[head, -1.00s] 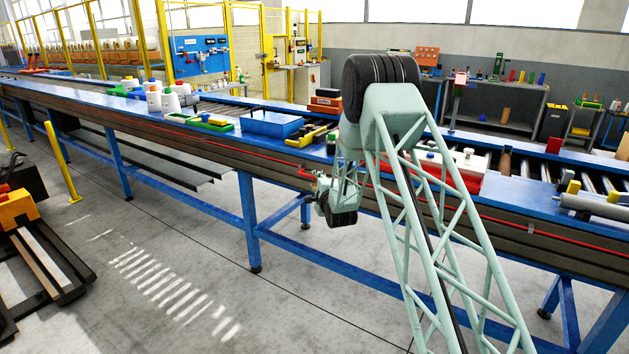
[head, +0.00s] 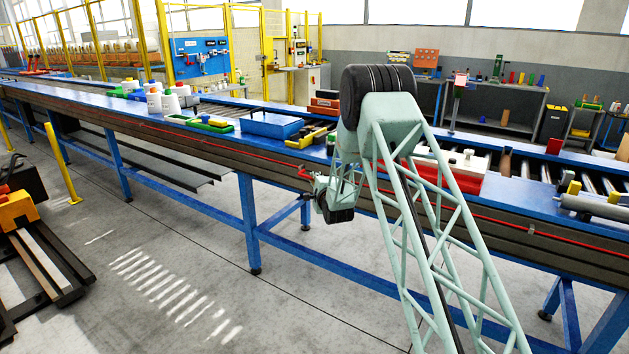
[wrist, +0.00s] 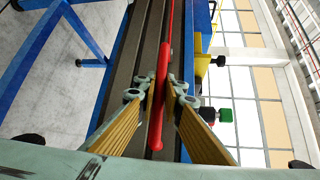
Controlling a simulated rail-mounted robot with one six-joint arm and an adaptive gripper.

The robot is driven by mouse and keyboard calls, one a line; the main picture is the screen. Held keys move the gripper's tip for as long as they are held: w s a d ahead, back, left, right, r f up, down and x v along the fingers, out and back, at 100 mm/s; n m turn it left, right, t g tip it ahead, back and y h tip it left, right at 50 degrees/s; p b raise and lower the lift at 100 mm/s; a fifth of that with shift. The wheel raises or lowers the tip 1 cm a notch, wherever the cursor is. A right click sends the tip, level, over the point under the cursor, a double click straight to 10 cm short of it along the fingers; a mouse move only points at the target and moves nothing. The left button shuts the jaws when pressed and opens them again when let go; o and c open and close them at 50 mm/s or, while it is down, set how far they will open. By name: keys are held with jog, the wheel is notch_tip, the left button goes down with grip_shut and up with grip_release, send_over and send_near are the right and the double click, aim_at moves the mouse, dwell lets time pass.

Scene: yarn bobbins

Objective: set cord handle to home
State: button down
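The red cord handle (wrist: 157,110) is a red bar in the middle of the wrist view, lying between the two fingers of my gripper (wrist: 160,100). The fingers have yellow ribbed pads, and a gap shows on each side of the bar, so my gripper looks open around it. In the head view the red handle (head: 304,174) sticks out from the conveyor's near side, with my gripper (head: 318,184) right beside it. The exact contact is too small to see there. A red cord (head: 240,152) runs along the conveyor side.
The blue-edged conveyor bench (head: 60,98) runs behind the handle. A blue leg (head: 247,215) stands below.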

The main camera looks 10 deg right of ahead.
jog(key=shift+d, duration=0.1)
jog(key=w+d, duration=0.2)
jog(key=w, duration=0.1)
jog(key=shift+w+d+r+b, duration=0.1)
jog(key=shift+d+r+b, duration=0.05)
jog(key=shift+d+b, duration=0.25)
jog(key=c, duration=2.7)
grip_release()
jog(key=shift+w+d, duration=0.1)
jog(key=shift+d, duration=0.05)
jog(key=shift+c, duration=0.2)
jog(key=shift+s, duration=0.2)
